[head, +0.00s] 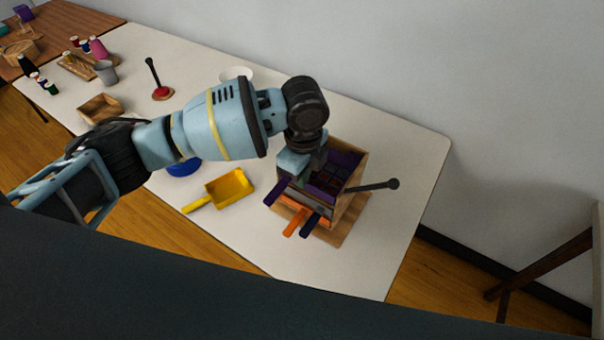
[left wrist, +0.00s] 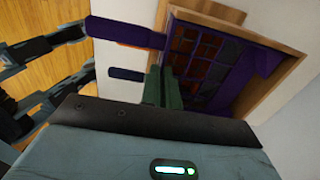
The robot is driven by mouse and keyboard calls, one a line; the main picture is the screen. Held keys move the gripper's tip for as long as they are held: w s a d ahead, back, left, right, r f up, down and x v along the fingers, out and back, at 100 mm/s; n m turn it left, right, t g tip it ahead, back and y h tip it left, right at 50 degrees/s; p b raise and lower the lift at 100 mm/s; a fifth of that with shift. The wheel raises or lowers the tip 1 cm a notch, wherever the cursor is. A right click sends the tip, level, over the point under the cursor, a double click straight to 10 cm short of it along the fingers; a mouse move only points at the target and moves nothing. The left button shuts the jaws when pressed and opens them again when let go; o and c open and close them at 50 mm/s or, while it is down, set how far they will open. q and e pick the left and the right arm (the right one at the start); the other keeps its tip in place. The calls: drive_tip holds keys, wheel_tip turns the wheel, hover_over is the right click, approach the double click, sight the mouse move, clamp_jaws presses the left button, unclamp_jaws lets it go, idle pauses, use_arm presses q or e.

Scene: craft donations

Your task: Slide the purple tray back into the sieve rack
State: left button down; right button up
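The wooden sieve rack (head: 350,203) stands on the right part of the white table. The purple tray (head: 338,168) is in its top level, its purple handle (head: 273,194) sticking out at the front left. In the left wrist view, the tray (left wrist: 210,62) shows a grid with orange seen through it, and its handle (left wrist: 125,32) reaches further out than a dark blue one. My left gripper (head: 296,166) is at the tray's front edge. Its two fingers (left wrist: 162,86) are close together, astride the front wall beside the handle, apparently closed on it. My right gripper is not seen.
An orange handle (head: 296,222) and a dark blue handle (head: 310,224) stick out lower on the rack. A black rod with a knob (head: 393,184) juts out to its right. A yellow scoop (head: 229,188) lies to its left. The table's right end is clear.

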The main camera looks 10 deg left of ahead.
use_arm(q)
drive_tip(key=shift+d+f, duration=0.15)
drive_tip(key=shift+f, duration=0.05)
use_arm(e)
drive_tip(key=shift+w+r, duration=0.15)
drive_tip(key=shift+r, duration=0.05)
use_arm(q)
drive_tip(key=c, duration=1.6)
unclamp_jaws()
drive_tip(key=shift+r, duration=0.15)
wheel_tip(320, 180, up, 6)
drive_tip(key=shift+r, duration=0.75)
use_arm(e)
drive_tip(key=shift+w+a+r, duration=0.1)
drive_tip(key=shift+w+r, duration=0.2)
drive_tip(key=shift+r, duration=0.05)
